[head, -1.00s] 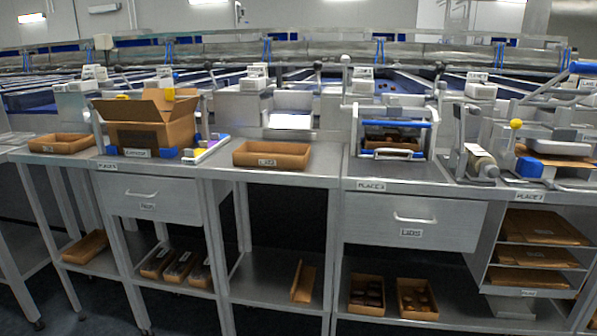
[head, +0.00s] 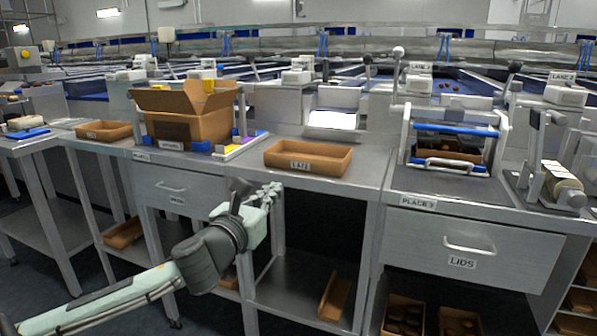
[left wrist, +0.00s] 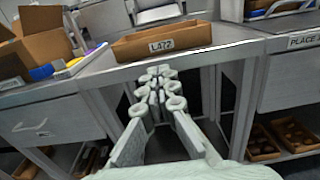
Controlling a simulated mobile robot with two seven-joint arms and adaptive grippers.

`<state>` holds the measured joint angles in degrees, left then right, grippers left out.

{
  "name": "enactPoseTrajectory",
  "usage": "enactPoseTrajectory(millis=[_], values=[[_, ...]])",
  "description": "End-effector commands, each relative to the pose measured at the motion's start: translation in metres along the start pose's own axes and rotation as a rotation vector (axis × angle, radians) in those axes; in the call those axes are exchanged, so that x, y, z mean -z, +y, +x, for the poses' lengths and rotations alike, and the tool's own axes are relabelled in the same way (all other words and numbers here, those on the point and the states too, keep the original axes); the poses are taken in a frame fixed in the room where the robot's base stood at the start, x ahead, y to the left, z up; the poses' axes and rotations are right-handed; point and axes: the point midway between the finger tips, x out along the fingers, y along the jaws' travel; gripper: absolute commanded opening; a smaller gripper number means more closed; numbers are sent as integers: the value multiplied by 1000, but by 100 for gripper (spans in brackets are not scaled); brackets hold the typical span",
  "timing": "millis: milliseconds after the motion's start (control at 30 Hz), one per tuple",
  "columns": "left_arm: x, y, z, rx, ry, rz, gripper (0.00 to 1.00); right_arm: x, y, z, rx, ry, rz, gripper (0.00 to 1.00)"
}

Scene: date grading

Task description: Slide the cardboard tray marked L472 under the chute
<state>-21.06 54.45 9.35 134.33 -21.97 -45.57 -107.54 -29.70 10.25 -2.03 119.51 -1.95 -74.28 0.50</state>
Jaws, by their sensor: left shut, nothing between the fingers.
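The brown cardboard tray (head: 308,170) has a label on its front that looks like L472. It rests upright on the steel bench, and it also shows in the left wrist view (left wrist: 190,38), just beyond my fingers. The chute (head: 333,121), with a bright white face, stands behind the tray. My left gripper (head: 268,192) is shut and empty, in front of the bench's front edge and below the tray, apart from it. Its fingers also show in the left wrist view (left wrist: 158,85). My right gripper is out of view.
Another tray (head: 103,131) sits farther left. A framed press-like station (head: 450,150) is to the right. The bench in front of the tray is clear.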

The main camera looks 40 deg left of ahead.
Motion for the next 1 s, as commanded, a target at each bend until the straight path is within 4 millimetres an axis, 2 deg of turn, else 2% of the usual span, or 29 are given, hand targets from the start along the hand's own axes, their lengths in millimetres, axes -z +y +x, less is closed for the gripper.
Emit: enactPoseTrajectory(millis=[400,600,800,1000], values=[[-2,1,76,-4,-3,-6,0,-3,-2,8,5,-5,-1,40],[-1,1,106,-4,0,-5,0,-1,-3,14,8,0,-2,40],[0,1,119,-2,1,-4,0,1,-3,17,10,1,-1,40],[1,1,120,-2,2,-3,0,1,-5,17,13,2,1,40]])
